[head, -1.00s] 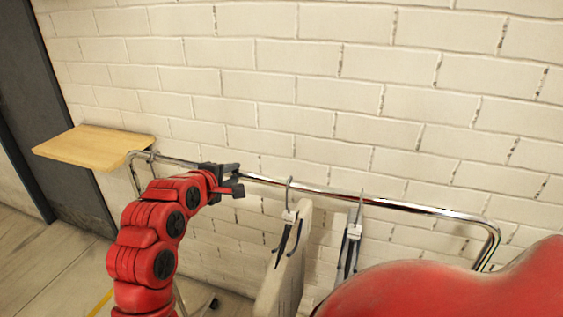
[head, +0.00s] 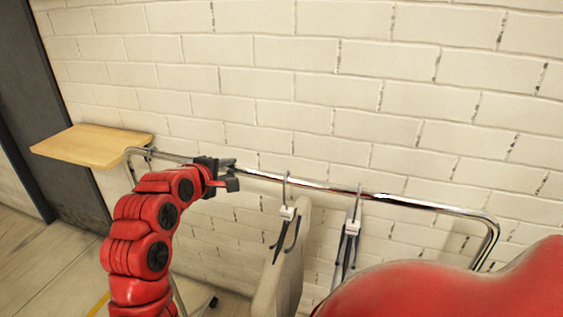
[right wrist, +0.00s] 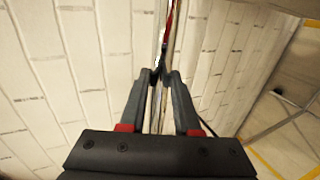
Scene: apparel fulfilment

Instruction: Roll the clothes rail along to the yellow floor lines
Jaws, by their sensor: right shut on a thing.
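The clothes rail (head: 418,205) is a chrome bar with bent ends, running along the brick wall in the head view. My right gripper (head: 232,174) is at the bar left of the hangers, and its red arm rises from the lower left. In the right wrist view its fingers (right wrist: 160,78) are closed around the bar. Two hangers (head: 287,213) hang from the rail, the left one with a pale garment (head: 284,277). A piece of yellow floor line (head: 98,305) shows at the lower left. Yellow lines (right wrist: 274,160) also show in the right wrist view. My left gripper is out of view.
The pale brick wall (head: 300,95) stands close behind the rail. A wooden top (head: 92,147) is beside the rail's left end, before a dark door or panel (head: 60,130). Floor shows at the lower left. My own red body part covers the lower right.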

